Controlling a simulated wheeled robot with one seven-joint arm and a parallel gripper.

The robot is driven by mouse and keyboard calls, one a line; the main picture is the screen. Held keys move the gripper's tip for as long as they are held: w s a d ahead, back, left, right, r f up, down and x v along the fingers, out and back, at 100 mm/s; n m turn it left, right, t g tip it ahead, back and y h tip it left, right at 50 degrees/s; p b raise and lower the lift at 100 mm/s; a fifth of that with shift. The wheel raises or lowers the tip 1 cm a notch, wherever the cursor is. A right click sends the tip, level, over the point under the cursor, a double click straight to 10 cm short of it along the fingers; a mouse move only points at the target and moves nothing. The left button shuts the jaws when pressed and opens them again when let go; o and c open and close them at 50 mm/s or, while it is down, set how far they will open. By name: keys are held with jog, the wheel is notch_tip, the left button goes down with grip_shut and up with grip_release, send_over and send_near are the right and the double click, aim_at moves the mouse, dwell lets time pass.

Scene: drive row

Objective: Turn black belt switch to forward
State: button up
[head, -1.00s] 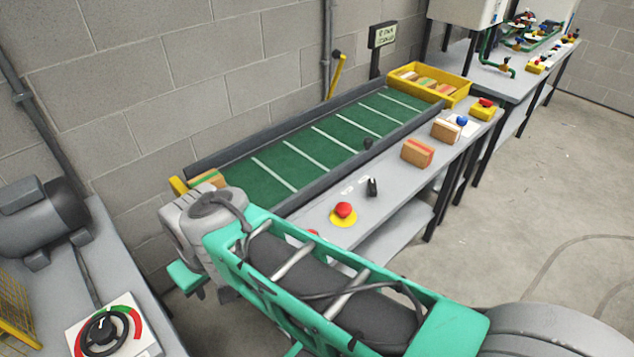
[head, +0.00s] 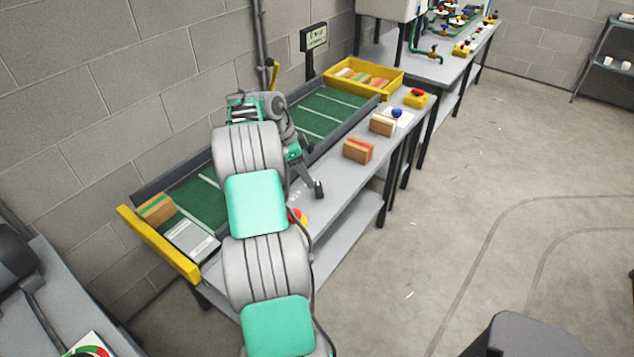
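The black belt switch (head: 319,189) is a small dark upright lever on the grey table edge beside the green belt (head: 318,112). My gripper (head: 308,180) reaches down from the arm to just at the switch, its dark fingers overlapping the view of it. I cannot tell whether they touch it, or whether the fingers are open or shut. The white markings next to the switch are partly hidden and too small to read.
A red stop button on a yellow base (head: 298,216) is partly hidden behind my arm, near the switch. Brown boxes (head: 358,151) and a blue knob (head: 397,113) stand further along the table edge. A yellow tray (head: 392,86) sits at the belt's far end.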

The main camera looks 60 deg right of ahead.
aim_at(318, 187)
jog(key=x, duration=0.8)
jog(key=shift+s+d+p, duration=0.15)
jog(key=shift+p, duration=0.25)
jog(key=shift+c, duration=0.3)
jog(key=c, duration=1.3)
